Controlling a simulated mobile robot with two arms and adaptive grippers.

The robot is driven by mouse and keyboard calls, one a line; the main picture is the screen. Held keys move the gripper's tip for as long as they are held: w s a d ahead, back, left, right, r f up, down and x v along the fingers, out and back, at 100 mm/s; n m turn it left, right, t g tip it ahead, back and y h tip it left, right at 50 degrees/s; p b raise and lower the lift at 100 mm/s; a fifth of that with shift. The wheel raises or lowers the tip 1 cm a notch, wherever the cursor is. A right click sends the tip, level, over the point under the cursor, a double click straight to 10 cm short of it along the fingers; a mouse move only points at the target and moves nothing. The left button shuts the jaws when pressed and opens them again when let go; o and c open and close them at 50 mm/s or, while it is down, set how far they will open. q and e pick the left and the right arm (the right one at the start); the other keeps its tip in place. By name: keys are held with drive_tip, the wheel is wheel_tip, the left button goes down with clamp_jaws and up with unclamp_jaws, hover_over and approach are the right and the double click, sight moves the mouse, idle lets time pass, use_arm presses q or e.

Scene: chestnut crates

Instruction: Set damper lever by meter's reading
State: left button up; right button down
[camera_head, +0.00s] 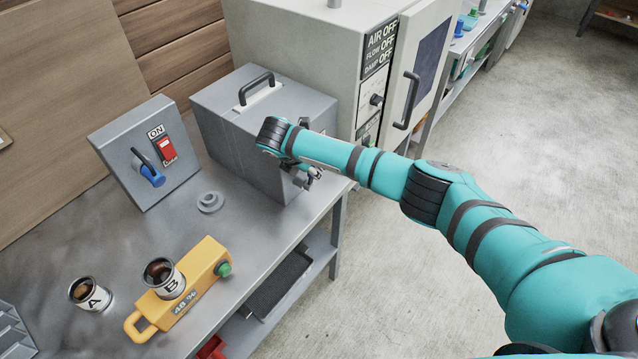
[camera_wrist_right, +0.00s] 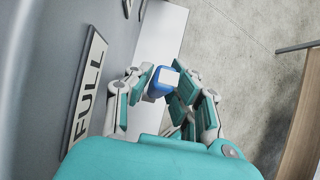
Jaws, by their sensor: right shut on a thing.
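The yellow meter (camera_head: 202,262) lies on the bench, its display reading about 48 %. Can B (camera_head: 164,278) stands in it and can A (camera_head: 88,293) stands beside it; both hold brown contents. My right gripper (camera_head: 308,178) is at the front side of the grey box (camera_head: 240,150). In the right wrist view, this gripper (camera_wrist_right: 158,88) is shut on a blue knob (camera_wrist_right: 157,84) with a pale end, beside a FULL plate (camera_wrist_right: 86,88). The knob is likely the damper lever's; its shaft and exact setting are hidden. My left gripper is out of view.
A switch box (camera_head: 146,150) with a red ON switch and a blue-knobbed lever stands at the back left. A grey ring (camera_head: 210,202) lies on the bench. A cabinet (camera_head: 300,45) with AIR, FLOW and DAMP labels stands behind, door open. Floor is clear at right.

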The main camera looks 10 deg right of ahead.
drive_tip(key=shift+s+a+r+t+h, duration=0.1)
drive_tip(key=shift+a+r+t+h, duration=0.05)
drive_tip(key=shift+a+t+h, duration=0.2)
drive_tip(key=shift+s+a+t+h+p, duration=0.1)
drive_tip(key=shift+s+t+h+p, duration=0.1)
drive_tip(key=shift+t+h+p, duration=0.25)
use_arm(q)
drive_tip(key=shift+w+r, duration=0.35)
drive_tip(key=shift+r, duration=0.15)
use_arm(e)
drive_tip(key=shift+a, duration=0.1)
drive_tip(key=c, duration=1.5)
unclamp_jaws()
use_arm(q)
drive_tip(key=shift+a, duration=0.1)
use_arm(e)
drive_tip(key=shift+s+a+r, duration=0.1)
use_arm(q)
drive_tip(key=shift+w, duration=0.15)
use_arm(e)
drive_tip(key=v, duration=1.1)
drive_tip(key=shift+s+a+r, duration=0.15)
drive_tip(key=shift+a+r, duration=0.05)
drive_tip(key=shift+a, duration=0.15)
